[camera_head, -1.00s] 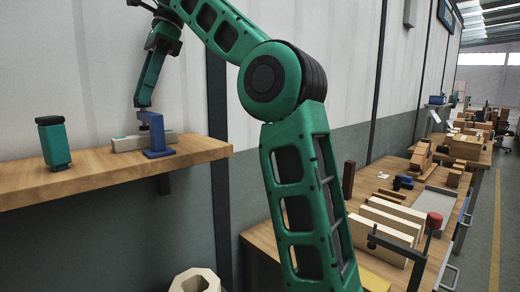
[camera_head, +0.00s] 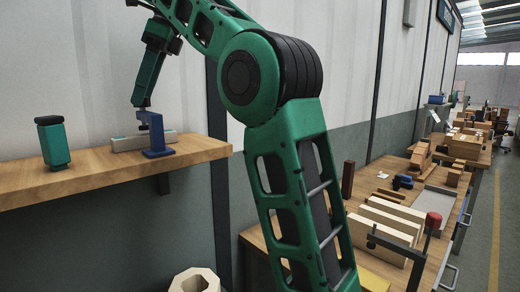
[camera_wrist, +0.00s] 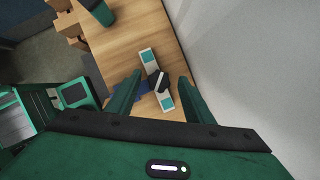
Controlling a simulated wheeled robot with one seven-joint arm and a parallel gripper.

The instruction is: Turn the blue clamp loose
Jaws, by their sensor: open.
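The blue clamp (camera_head: 157,140) stands upright on the wooden shelf (camera_head: 95,176), at a pale block (camera_head: 129,143) with teal pads. In the wrist view the block (camera_wrist: 148,58) lies between my fingers, with a dark part and a light bar across its middle. Blue of the clamp (camera_wrist: 127,92) shows beside it, partly behind my left finger. My gripper (camera_wrist: 160,78) is open and empty, pointing down over the clamp. In the head view my gripper (camera_head: 141,104) is just above the clamp's top; I cannot tell whether it touches.
A green and black bottle-like object (camera_head: 53,142) stands on the shelf to the left. The wall is close behind the shelf. A workbench (camera_head: 262,240) with wooden blocks and a red-topped clamp (camera_head: 433,221) stands to the right.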

